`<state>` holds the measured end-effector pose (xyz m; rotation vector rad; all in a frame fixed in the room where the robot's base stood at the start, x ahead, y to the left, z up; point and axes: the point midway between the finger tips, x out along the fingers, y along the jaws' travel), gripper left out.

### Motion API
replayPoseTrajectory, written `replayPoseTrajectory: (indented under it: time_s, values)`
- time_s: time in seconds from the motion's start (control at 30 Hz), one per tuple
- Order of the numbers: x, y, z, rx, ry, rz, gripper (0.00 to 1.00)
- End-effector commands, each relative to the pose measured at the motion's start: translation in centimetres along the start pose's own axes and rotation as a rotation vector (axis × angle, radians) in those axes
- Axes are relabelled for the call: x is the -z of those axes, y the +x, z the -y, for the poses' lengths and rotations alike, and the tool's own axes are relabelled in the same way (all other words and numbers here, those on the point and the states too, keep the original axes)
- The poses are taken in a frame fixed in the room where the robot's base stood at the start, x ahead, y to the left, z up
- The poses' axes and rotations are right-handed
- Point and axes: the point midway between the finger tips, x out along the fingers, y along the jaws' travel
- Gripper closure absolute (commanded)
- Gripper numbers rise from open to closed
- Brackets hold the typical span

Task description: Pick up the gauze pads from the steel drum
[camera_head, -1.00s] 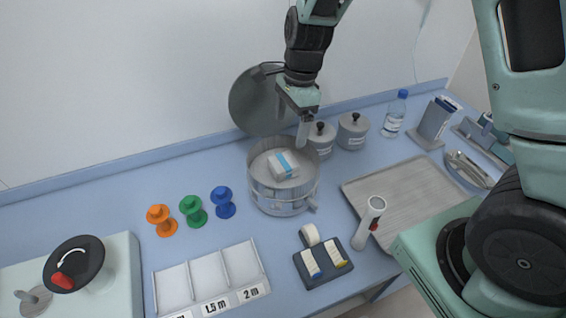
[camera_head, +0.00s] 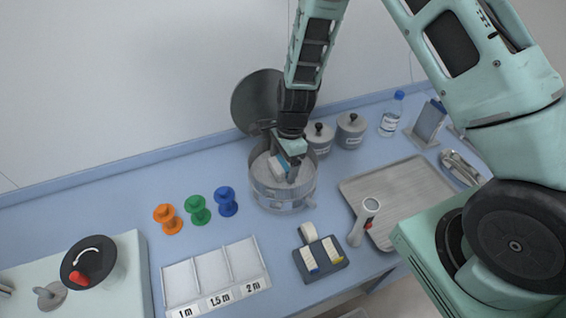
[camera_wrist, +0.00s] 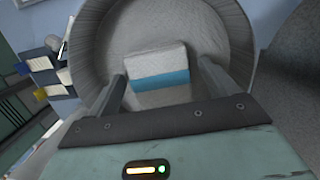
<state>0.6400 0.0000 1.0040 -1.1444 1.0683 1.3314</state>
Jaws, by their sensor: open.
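The steel drum (camera_head: 283,198) stands on the blue counter with its round lid (camera_head: 256,99) tilted up behind it. The gauze pads (camera_head: 279,166), a white pack with a blue band, lie inside the drum and are partly hidden by my gripper in the head view. My gripper (camera_head: 284,176) is open and reaches down into the drum from above. In the wrist view the gauze pads (camera_wrist: 158,65) lie between and just beyond the two fingers (camera_wrist: 160,88), one finger on each side. I cannot tell whether either finger touches the pack.
Two lidded steel jars (camera_head: 335,134) stand behind and right of the drum. A tape holder (camera_head: 320,260) is in front, and blue, green and orange spools (camera_head: 197,210) stand left.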

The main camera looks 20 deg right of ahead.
Motion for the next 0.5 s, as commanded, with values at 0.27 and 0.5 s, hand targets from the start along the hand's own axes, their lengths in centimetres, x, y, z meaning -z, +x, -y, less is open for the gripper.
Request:
replayPoseTrajectory:
  time_s: [0.27,0.5]
  values:
    - [0.03,0.64,0.02,0.001,0.0,0.0,0.15]
    - [0.02,0.63,0.01,0.001,0.0,0.0,0.62]
